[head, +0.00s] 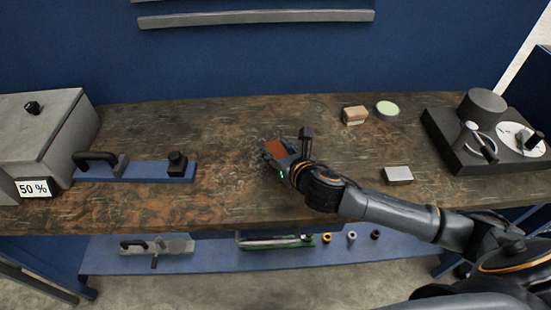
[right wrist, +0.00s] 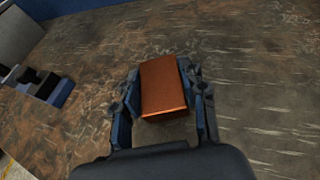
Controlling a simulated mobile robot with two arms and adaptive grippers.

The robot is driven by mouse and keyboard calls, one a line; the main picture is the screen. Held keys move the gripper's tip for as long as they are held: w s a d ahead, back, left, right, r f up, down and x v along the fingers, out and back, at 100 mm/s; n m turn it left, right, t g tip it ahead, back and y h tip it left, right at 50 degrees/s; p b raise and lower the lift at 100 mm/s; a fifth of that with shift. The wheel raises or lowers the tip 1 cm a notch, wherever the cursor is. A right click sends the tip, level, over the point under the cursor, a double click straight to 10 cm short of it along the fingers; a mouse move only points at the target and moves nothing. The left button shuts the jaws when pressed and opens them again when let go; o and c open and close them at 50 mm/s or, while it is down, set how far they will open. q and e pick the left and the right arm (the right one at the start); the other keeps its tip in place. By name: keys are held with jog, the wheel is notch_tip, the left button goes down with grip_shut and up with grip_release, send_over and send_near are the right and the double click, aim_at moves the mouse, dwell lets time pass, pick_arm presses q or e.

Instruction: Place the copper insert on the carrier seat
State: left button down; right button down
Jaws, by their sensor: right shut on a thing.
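The copper insert (head: 275,149) is a reddish-brown block between the fingers of my right gripper (head: 277,152), over the middle of the bench. In the right wrist view the insert (right wrist: 162,85) lies lengthwise between both fingers of the gripper (right wrist: 163,95), which is shut on it. I cannot tell how high it is above the bench. I cannot tell for sure which thing is the carrier seat. A blue plate (head: 140,172) with a black handle and a black knob lies left of the gripper. My left gripper is out of view.
A grey box (head: 45,130) with a "50 %" label stands at the left. A tan block (head: 355,115), a pale green disc (head: 387,108) and a grey block (head: 398,175) lie right of the gripper. A dark fixture (head: 450,145) stands far right. The bench between plate and gripper is clear.

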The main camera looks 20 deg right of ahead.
jog(key=shift+w+a+f, duration=0.15)
jog(key=shift+w+f, duration=0.2)
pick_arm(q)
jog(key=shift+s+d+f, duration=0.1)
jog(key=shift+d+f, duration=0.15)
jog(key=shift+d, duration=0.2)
pick_arm(e)
jog(key=shift+f, duration=1.45)
jog(key=shift+f+b, duration=0.15)
jog(key=shift+b, duration=0.15)
jog(key=c, duration=0.7)
grip_release()
jog(key=shift+s, duration=0.1)
jog(key=shift+c, duration=0.2)
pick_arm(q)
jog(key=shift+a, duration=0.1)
